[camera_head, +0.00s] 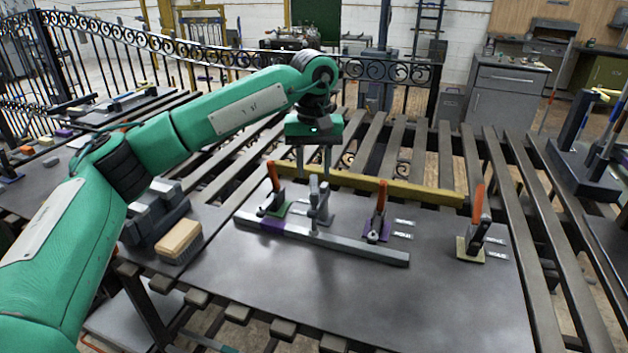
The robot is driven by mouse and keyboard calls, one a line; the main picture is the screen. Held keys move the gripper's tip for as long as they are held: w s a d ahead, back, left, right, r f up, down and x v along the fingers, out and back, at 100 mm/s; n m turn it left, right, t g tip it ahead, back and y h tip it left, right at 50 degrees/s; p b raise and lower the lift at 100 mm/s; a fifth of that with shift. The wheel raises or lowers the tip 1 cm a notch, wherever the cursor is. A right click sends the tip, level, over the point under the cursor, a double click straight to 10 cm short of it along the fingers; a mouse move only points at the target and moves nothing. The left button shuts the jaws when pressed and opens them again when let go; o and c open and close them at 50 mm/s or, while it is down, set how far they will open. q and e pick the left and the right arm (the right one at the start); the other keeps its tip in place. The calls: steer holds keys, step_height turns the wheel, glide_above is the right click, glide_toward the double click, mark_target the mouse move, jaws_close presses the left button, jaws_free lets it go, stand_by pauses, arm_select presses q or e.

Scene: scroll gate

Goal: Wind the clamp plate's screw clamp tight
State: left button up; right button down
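My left gripper (314,172) points straight down over the metal table, its two fingers apart with nothing seen between them. Just below its fingertips stands a small grey upright clamp (319,203), which looks like the screw clamp. Whether the fingertips reach its top or hang above it is hard to tell. A long grey bar (330,240) with a purple section lies on the table in front of it. Toggle clamps with orange handles stand nearby: one on a green base (272,205), one on a purple base (378,225), one on a yellowish base (474,240). My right gripper is out of view.
A yellow bar (400,190) runs behind the clamps. A brush-like block (180,240) and a dark grey fixture (154,215) sit at the table's left. Small white labels (403,229) lie beside the clamps. The table's front right (440,310) is bare.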

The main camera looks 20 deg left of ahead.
mark_target(314, 183)
arm_select(q)
step_height(314, 183, up, 9)
steer(key=shift+r, duration=0.2)
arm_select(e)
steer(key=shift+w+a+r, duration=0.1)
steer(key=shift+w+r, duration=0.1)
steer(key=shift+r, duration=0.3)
